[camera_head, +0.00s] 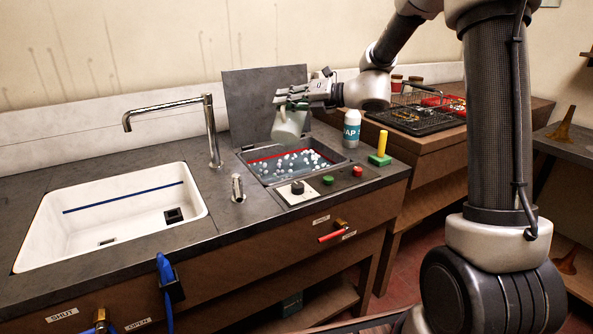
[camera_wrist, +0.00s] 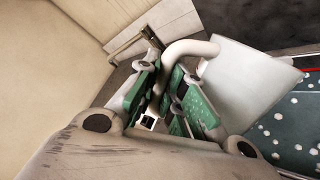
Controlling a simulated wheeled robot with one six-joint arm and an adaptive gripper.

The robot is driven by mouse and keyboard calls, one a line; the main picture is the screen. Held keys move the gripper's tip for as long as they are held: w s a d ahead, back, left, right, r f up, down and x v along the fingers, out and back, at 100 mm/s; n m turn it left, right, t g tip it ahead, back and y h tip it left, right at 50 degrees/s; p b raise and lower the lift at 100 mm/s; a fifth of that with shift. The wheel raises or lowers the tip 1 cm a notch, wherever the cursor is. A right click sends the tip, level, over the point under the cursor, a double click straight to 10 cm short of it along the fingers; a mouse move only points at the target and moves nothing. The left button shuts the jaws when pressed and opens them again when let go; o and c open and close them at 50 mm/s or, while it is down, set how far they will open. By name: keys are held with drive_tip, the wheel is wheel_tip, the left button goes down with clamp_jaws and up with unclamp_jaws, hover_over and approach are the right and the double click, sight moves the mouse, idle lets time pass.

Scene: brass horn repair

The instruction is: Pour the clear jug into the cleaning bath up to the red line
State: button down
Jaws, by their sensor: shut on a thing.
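My gripper (camera_head: 290,97) is shut on the handle of the pale, cloudy-looking jug (camera_head: 289,123). In the wrist view, the green-padded fingers (camera_wrist: 172,98) close around the curved handle, and the jug body (camera_wrist: 248,78) looks tilted. The jug is over the back of the cleaning bath (camera_head: 346,160). The bath holds bluish liquid with white bubbles (camera_head: 293,165). The red line (camera_head: 268,156) shows along its back wall, with the liquid surface close below it. I cannot see a stream or how much is in the jug.
The bath's raised dark lid (camera_head: 250,98) stands behind the jug. A soap bottle (camera_head: 352,129) and a yellow-handled green block (camera_head: 381,149) stand right of the bath. Knob and buttons (camera_head: 327,180) are in front. A white sink (camera_head: 60,232) and tap (camera_head: 211,130) are left.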

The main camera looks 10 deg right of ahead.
drive_tip(key=shift+w+r, duration=0.1)
drive_tip(key=shift+r, duration=0.1)
drive_tip(key=shift+w+d+r+m, duration=0.1)
drive_tip(key=shift+w+r+m, duration=0.05)
drive_tip(key=shift+r+m, duration=0.15)
drive_tip(key=shift+w+d+r, duration=0.1)
drive_tip(key=shift+w+r, duration=0.1)
idle(0.9)
drive_tip(key=shift+w+r+m+g, duration=0.15)
drive_tip(key=shift+m+g, duration=0.15)
drive_tip(key=shift+m, duration=0.1)
drive_tip(key=shift+d+r, duration=0.1)
idle(0.5)
drive_tip(key=shift+w+d+r+m, duration=0.1)
drive_tip(key=shift+w+r+m, duration=0.15)
drive_tip(key=shift+w+m, duration=0.05)
drive_tip(key=shift+r, duration=0.1)
idle(0.7)
drive_tip(key=shift+w+d, duration=0.1)
drive_tip(key=shift+w, duration=0.05)
